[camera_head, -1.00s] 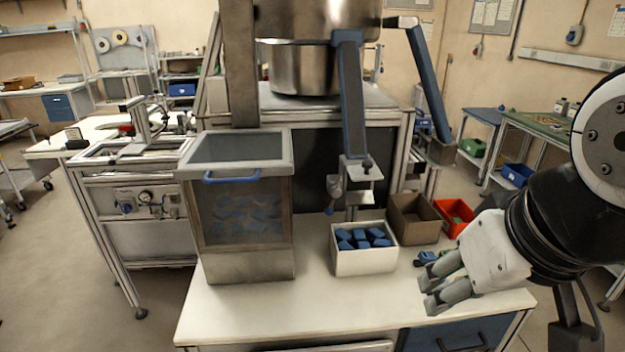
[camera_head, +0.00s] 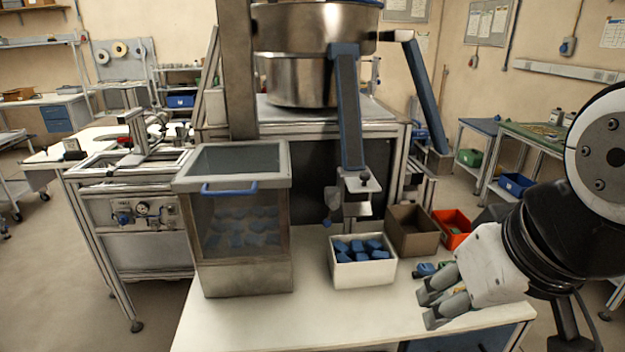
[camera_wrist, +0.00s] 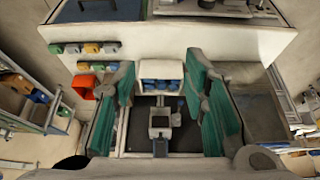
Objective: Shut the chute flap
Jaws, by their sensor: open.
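The chute (camera_head: 351,110) is a grey channel with blue edges, sloping down from the steel bowl. At its lower end is a small metal bracket with a dark knob (camera_head: 364,177), above and behind a white box (camera_head: 362,274) of blue pieces. I cannot tell clearly which part is the flap or how far open it is. My gripper (camera_head: 432,304) is open and empty, low over the table to the right of the box, apart from the chute. In the wrist view the box (camera_wrist: 160,69) and chute-end metalwork (camera_wrist: 160,121) show between my fingers.
A clear-fronted bin with a blue handle (camera_head: 230,188) stands left of the chute. A brown box (camera_head: 412,231) and a red bin (camera_head: 452,226) stand behind my gripper. Small coloured pieces lie near my fingers. The white table's front (camera_head: 270,325) is clear.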

